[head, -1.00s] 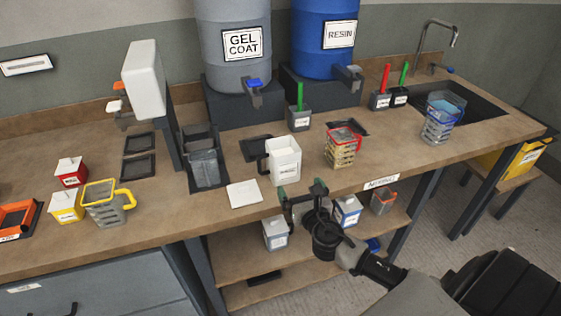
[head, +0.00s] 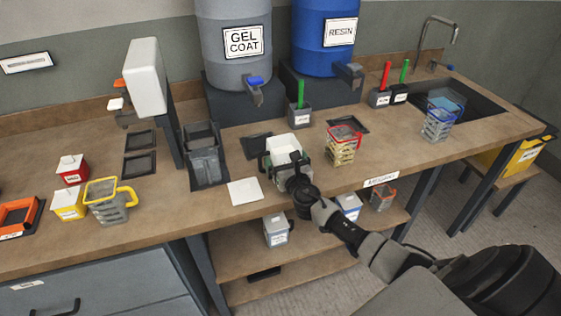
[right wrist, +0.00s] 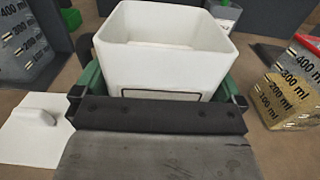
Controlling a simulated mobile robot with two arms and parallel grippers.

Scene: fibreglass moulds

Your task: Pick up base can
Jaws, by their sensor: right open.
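A white, square, open-topped can (head: 285,145), which I take for the base can, stands upright on the bench below the gel coat drum. Its label is mostly covered by my gripper. My right gripper (head: 283,161) is open at the can's front, with a finger on either side of it. In the right wrist view the can (right wrist: 165,45) stands between the green-tipped fingers (right wrist: 162,82). Whether the fingers touch its walls I cannot tell. My left gripper is not in view.
A white lid (head: 245,190) lies flat to the left of the can. A red-rimmed measuring jug (head: 342,146) stands to the right. A grey bin (head: 204,160) is at the left. Under the bench is a shelf (head: 300,258) with several small containers.

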